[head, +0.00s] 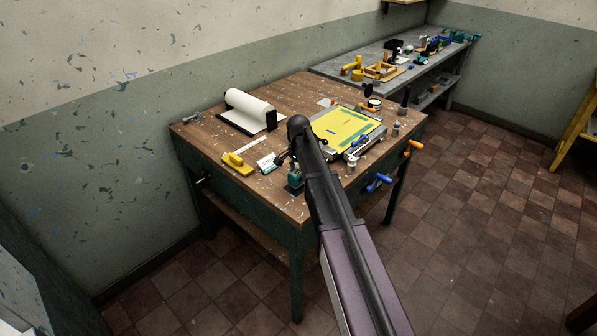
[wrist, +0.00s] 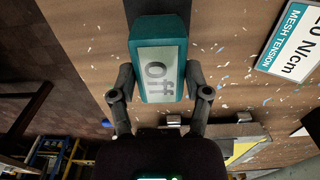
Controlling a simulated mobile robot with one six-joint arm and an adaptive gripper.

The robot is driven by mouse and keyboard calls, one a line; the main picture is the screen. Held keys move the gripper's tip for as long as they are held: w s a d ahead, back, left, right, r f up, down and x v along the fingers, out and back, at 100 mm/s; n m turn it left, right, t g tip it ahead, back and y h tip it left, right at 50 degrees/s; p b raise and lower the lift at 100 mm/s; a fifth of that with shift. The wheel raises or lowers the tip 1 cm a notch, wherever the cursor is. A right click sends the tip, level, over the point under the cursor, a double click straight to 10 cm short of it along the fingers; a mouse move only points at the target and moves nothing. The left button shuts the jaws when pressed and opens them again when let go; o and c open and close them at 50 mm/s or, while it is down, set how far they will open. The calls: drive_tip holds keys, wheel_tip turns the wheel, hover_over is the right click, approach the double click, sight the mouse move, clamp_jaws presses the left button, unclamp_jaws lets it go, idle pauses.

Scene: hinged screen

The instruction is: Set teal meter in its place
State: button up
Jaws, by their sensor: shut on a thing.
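In the head view the teal meter (head: 294,179) shows at the table's near edge, below the end of my arm, which hides part of the gripper. I cannot tell whether it touches the tabletop. A white and teal card reading "MESH TENSION" and "20 N/cm" (wrist: 293,40) lies to its right in the wrist view. The card also shows in the head view (head: 266,163).
The wooden table (head: 220,138) holds a yellow screen (head: 338,120), a white roll (head: 250,107) and a yellow tool (head: 237,164). Blue (head: 379,182) and orange (head: 413,147) handles stick out at its right side. A grey bench (head: 340,68) with several items stands behind.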

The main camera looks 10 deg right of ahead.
drive_tip(key=shift+f+b, duration=0.7)
drive_tip(key=o, duration=1.2)
drive_tip(key=shift+r, duration=0.25)
